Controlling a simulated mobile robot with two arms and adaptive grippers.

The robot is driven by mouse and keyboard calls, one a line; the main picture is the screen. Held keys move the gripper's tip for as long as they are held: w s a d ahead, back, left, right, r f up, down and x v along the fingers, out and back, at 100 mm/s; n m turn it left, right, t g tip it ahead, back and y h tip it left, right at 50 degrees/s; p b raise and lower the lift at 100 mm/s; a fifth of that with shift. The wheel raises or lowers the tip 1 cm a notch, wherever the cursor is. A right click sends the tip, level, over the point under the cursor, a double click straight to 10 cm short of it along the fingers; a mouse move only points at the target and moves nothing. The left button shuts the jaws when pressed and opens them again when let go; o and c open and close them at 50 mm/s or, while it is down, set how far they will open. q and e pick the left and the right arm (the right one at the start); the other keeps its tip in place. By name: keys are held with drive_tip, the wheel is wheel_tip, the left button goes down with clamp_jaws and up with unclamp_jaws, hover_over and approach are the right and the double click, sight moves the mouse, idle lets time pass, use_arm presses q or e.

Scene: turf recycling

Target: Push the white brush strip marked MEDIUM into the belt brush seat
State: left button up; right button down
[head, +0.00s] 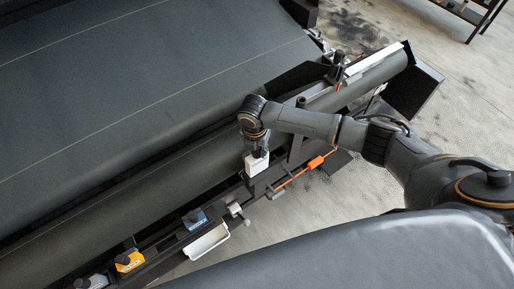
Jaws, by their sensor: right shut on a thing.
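My right gripper (257,151) points down and is shut on a small white block (257,166), seemingly the white brush strip, at the near edge of the belt. Any MEDIUM marking on it is too small to read, and the gripper hides its upper part. The block is over a dark metal frame along the belt's edge. I cannot tell whether it touches the frame, and the belt brush seat cannot be made out clearly. My left gripper is not in view.
The wide dark belt (130,85) fills the left. A blue block (195,218), a yellow block (129,261) and a grey block (93,283) sit along the frame, beside a white tray (207,242). An orange rod (312,163) lies right of the gripper. A long white strip (374,63) tops the roller's far end.

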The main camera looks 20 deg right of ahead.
sight(255, 159)
drive_tip(key=shift+f+b, duration=1.35)
drive_tip(key=shift+f, duration=1)
drive_tip(key=c, duration=1)
unclamp_jaws()
drive_tip(key=shift+r, duration=0.15)
drive_tip(key=r, duration=0.7)
drive_tip(key=s+a+r, duration=0.1)
drive_tip(key=r, duration=0.3)
drive_tip(key=shift+r, duration=0.35)
